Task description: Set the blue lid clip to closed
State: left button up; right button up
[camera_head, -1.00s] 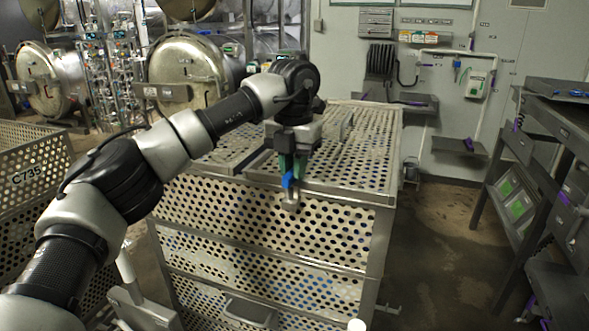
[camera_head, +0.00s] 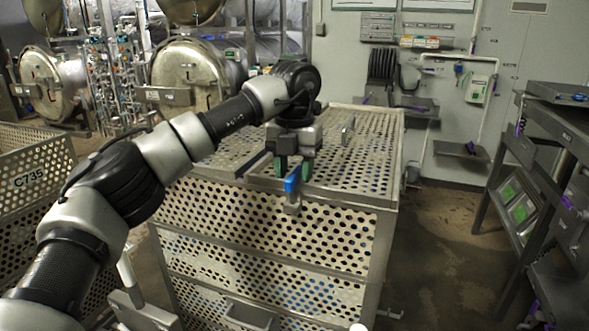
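The blue lid clip (camera_head: 292,180) sits at the front top edge of the perforated metal crate (camera_head: 270,222), with a small metal catch (camera_head: 291,207) just below it. My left gripper (camera_head: 293,170) comes in from the left and points down above this edge. Its green-tipped fingers are apart, one on each side of the clip's upper part in the picture. No hold on the clip shows; I cannot tell whether a finger touches it. The crate lid (camera_head: 360,150) lies flat on top. My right gripper is not in view.
Another perforated crate marked C735 (camera_head: 35,190) stands at the left. Round steel autoclave doors (camera_head: 188,75) are behind. A dark rack (camera_head: 560,130) stands at the right. The floor (camera_head: 450,235) between crate and rack is clear.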

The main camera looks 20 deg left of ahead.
aim_at(294, 173)
pick_arm(q)
jog(key=shift+r, duration=0.4)
notch_tip(294, 173, up, 5)
jog(key=shift+f+b, duration=0.1)
jog(key=shift+b, duration=0.5)
notch_tip(294, 173, up, 5)
jog(key=shift+r+p, duration=0.1)
jog(key=shift+p, duration=0.5)
